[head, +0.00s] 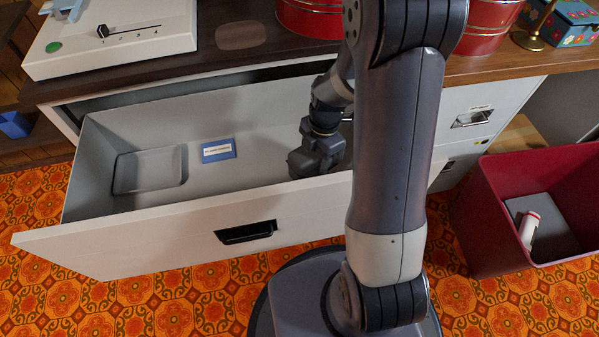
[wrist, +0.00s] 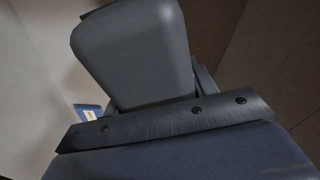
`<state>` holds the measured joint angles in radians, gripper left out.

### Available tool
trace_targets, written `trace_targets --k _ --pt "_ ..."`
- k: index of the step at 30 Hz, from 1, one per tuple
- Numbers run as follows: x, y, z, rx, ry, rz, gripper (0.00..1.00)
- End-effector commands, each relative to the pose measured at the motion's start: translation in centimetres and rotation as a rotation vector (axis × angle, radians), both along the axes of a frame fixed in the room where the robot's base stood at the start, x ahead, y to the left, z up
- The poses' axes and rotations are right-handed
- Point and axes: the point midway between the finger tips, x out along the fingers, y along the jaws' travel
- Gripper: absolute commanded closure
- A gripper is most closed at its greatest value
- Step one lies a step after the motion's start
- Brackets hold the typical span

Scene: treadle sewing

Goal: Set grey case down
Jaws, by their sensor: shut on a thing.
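The grey case (wrist: 135,55) fills the upper middle of the wrist view, a smooth block with rounded corners. My gripper (head: 308,163) is shut on it; its dark jaw bar (wrist: 165,123) crosses the wrist view just below the case. In the head view my gripper is low inside the open drawer (head: 130,232), toward its right part. I cannot make out the case in the head view, where my gripper and arm cover that spot. Whether the case touches the drawer floor cannot be told.
A shallow grey tray (head: 150,170) lies at the drawer's left, with a blue labelled packet (head: 218,150) beside it. Drawer floor is bare between packet and gripper. A red bin (head: 500,215) stands at right, holding a white-and-red item (head: 530,228). My arm hides the drawer's right end.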

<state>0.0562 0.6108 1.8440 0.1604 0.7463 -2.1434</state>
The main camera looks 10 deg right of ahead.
Motion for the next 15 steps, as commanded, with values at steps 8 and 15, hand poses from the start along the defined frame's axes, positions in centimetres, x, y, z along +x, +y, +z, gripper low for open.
trace_targets --k 8,15 --pt "0.0 0.0 -4.2 0.001 0.001 -0.003 0.77" --pt "0.0 0.0 -7.1 0.000 0.002 -0.002 0.77"
